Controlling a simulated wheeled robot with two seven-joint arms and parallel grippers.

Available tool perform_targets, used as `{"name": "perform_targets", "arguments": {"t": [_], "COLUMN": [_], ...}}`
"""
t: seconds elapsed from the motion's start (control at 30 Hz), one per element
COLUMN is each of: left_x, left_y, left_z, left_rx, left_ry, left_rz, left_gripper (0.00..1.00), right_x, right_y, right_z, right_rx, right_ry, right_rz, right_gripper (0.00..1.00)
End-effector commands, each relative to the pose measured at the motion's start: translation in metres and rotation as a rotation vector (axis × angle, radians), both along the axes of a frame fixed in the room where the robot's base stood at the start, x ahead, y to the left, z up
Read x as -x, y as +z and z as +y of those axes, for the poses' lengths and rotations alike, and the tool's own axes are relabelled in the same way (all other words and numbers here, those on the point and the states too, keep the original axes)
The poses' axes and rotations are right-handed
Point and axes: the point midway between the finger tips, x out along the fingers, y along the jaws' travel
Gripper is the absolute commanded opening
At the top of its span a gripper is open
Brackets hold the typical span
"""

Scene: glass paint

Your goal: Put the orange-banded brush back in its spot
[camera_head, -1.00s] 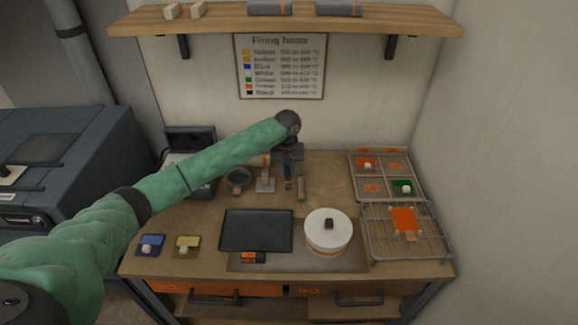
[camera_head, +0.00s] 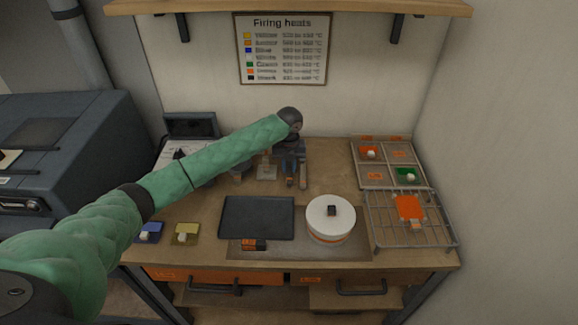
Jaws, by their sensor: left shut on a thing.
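My left gripper (camera_head: 290,179) points down at the back middle of the workbench, below the dark wrist of my green arm. It is shut on a thin, upright brush, taken to be the orange-banded one. The brush is mostly hidden by the jaws and too small to make out its band. A slim grey-brown upright piece (camera_head: 303,177) stands just right of the gripper. A pale stand (camera_head: 266,170) is just left of it. I cannot tell which is the brush's spot, or whether the brush touches anything. My right gripper is out of view.
A dark tray (camera_head: 257,217) and a round white lidded pot (camera_head: 330,219) stand in front. A wire rack (camera_head: 440,233) and a divided tray (camera_head: 373,181) are at the right. A blue tile (camera_head: 149,232) and a yellow tile (camera_head: 187,232) lie front left.

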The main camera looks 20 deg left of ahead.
Motion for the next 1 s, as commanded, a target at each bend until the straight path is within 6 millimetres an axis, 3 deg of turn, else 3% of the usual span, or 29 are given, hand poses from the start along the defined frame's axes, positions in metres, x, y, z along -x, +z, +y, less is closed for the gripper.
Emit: {"name": "perform_targets", "arguments": {"t": [0.67,1.0], "left_x": [0.0,0.0], "left_y": [0.001,-0.001], "left_z": [0.0,0.0], "left_rx": [-0.001,-0.001], "left_ry": [0.001,0.001], "left_rz": [0.0,0.0], "left_gripper": [0.0,0.0], "right_x": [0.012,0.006], "right_y": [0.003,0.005], "right_z": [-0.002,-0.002], "right_rx": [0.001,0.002], "right_ry": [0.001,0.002], "right_rz": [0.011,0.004], "right_gripper": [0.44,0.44]}}
